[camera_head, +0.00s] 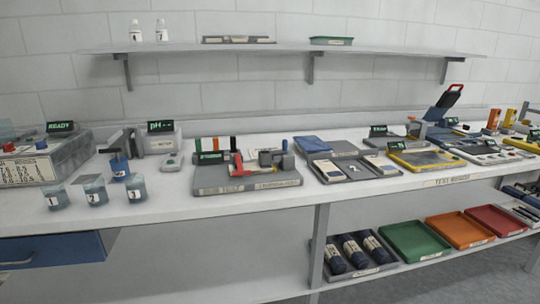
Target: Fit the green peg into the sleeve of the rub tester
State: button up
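The rub tester appears to be the low grey unit (205,188) in the middle of the bench, with a small lit display on it. A small upright green peg (198,145) stands at its back left, beside an orange peg (215,143) and a dark peg (233,143). A grey block assembly (266,158) with a blue part sits at the unit's right, next to a red part (238,166). The sleeve is too small to make out for certain. My gripper is not in view.
Labelled beakers (96,193) stand at the bench's front left. A pH meter (160,138) is behind them. Flat yellow-framed equipment (424,160) lies to the right. A wall shelf (280,48) runs above. Green (416,243), orange and red trays sit on the lower shelf.

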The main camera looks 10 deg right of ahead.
aim_at(212, 177)
jog(key=i+j, duration=0.3)
jog(key=j, duration=0.15)
jog(key=i+j, duration=0.3)
jog(key=j, duration=0.15)
jog(key=i+j, duration=0.35)
